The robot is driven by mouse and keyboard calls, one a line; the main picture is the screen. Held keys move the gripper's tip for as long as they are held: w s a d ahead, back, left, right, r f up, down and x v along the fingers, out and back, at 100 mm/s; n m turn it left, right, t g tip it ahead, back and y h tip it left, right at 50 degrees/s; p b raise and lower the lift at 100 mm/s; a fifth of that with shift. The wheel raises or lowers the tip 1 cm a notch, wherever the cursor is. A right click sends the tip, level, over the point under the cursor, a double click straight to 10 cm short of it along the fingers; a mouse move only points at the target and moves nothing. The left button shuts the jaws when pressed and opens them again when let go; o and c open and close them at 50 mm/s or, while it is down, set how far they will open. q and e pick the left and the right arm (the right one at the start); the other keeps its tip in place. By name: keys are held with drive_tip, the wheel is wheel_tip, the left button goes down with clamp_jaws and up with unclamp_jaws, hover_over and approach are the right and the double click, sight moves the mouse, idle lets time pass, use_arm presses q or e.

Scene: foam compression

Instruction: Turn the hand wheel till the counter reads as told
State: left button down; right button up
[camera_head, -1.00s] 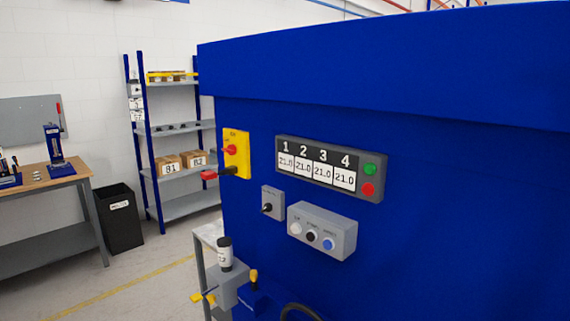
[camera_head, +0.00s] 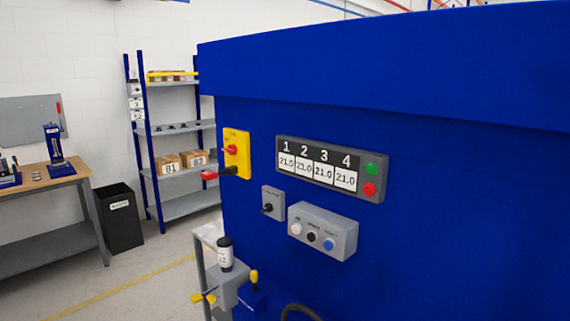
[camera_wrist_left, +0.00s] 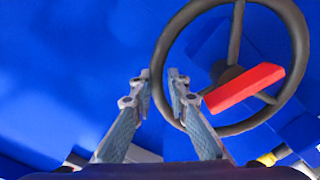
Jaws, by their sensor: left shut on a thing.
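The hand wheel (camera_wrist_left: 302,48) has a dark round rim, spokes and a red bar near its hub in the left wrist view. Only a short arc of a dark rim (camera_head: 299,306) shows at the bottom of the head view. My left gripper (camera_wrist_left: 159,74) is shut on the left part of the wheel's rim, one finger on each side of it. A numbered display panel (camera_head: 317,168) on the blue machine reads 21.0 under each of 1, 2, 3 and 4. My right gripper is in neither view.
The blue machine (camera_head: 450,200) fills the right side. It carries a yellow switch plate (camera_head: 236,140), a grey button box (camera_head: 345,240) and a black-and-white cylinder (camera_head: 225,258) on a grey block, its small marking hard to read. A shelf rack, black bin and workbench stand left.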

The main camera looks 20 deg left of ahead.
use_arm(q)
drive_tip(key=shift+d+r, duration=0.15)
drive_tip(key=shift+r, duration=0.2)
